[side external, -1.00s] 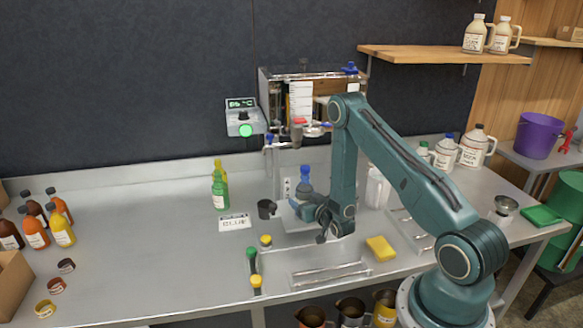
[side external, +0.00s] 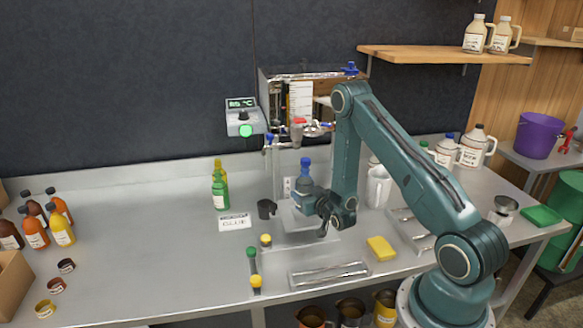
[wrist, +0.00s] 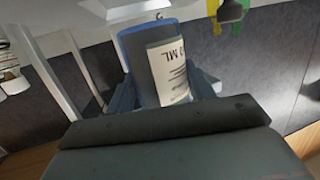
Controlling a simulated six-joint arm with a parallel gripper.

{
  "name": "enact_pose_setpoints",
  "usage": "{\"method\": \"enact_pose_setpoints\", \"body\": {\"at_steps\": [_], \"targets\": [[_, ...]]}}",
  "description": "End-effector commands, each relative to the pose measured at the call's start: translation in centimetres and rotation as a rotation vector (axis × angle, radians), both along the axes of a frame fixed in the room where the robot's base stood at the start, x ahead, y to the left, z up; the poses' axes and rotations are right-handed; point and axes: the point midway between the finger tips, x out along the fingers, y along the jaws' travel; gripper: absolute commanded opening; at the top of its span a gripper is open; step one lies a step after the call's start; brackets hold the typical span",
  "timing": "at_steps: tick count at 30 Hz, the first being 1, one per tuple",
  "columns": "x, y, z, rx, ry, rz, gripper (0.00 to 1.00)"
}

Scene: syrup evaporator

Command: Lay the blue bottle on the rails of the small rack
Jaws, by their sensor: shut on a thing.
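The blue bottle (side external: 306,173) is upright in the side view, above the pale base of the evaporator stand. My gripper (side external: 307,202) is shut around its lower body. In the wrist view the bottle (wrist: 133,52) sits between my jaws (wrist: 160,98), with a white label reading "ML" facing the camera. The bottle's underside is hidden by my gripper in the side view. The small rack (side external: 328,273), with its metal rails, lies empty at the front of the table, below and in front of my gripper.
A green bottle (side external: 219,190), a card reading "BLUE" (side external: 235,223) and a dark cup (side external: 266,209) stand to the left. Yellow- and green-capped items (side external: 253,265) lie left of the rack. A yellow sponge (side external: 381,248) is to its right. The left-middle tabletop is clear.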

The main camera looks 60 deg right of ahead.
Motion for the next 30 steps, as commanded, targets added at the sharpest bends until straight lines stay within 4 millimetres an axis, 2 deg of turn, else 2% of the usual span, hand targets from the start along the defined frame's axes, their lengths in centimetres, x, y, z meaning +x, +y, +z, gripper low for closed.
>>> {"method": "enact_pose_setpoints", "body": {"at_steps": [17, 30], "targets": [[0.1, 0.0, 1.3, 0.002, 0.002, 0.001, 0.31], [0.0, -0.1, 5.5, 0.033, 0.037, -0.002, 0.31]]}}
